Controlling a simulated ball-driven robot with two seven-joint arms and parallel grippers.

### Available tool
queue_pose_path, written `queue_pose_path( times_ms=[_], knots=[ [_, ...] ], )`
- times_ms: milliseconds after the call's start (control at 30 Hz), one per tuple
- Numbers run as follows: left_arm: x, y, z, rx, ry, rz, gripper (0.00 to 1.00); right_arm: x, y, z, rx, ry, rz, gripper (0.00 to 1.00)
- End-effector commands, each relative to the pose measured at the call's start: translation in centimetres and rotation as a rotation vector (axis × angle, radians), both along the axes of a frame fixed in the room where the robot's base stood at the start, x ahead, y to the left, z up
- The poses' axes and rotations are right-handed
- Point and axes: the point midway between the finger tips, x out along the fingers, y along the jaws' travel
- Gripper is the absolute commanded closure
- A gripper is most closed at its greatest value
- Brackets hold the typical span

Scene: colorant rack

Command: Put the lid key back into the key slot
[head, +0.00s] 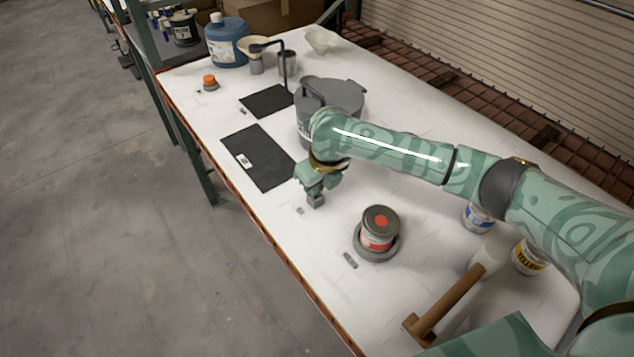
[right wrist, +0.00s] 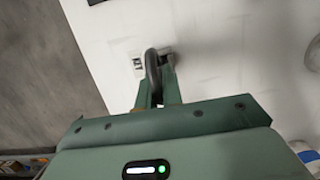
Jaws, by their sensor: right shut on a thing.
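My right gripper (head: 316,196) is low over the white table, left of the red-marked can, its fingers pointing down. The right wrist view shows its fingers (right wrist: 158,98) shut on a dark, curved piece, the lid key (right wrist: 152,68). A small grey block, seemingly the key slot (right wrist: 168,58), lies at the fingertips in that view, with a small pale label (right wrist: 137,63) beside it. The label also shows on the table in the head view (head: 300,211). The fingers hide the key's lower end, so I cannot tell whether it is in the slot. My left gripper is not in view.
A red-marked can (head: 380,225) stands on a round grey base near the gripper. Dark mats (head: 245,150), a grey machine (head: 345,97) and a blue jug (head: 226,45) are farther back. A wooden-handled tool (head: 445,305) and a yellow-labelled can (head: 527,258) are at front right.

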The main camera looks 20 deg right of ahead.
Motion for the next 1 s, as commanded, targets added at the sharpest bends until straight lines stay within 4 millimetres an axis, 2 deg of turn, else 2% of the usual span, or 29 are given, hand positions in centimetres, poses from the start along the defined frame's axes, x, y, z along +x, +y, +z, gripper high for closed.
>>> queue_pose_path(
  times_ms=[667,700,767,1000],
  knots=[
    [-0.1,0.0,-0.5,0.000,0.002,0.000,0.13,0.0,0.0,-1.3,0.000,-0.001,0.001,1.00],
    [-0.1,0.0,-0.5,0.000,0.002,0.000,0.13,0.0,0.0,-1.3,0.000,-0.001,0.001,0.84],
    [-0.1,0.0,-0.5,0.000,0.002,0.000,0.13,0.0,0.0,-1.3,0.000,-0.001,0.001,0.67],
    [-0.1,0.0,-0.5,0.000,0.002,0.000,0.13,0.0,0.0,-1.3,0.000,-0.001,0.000,0.67]
  ],
)
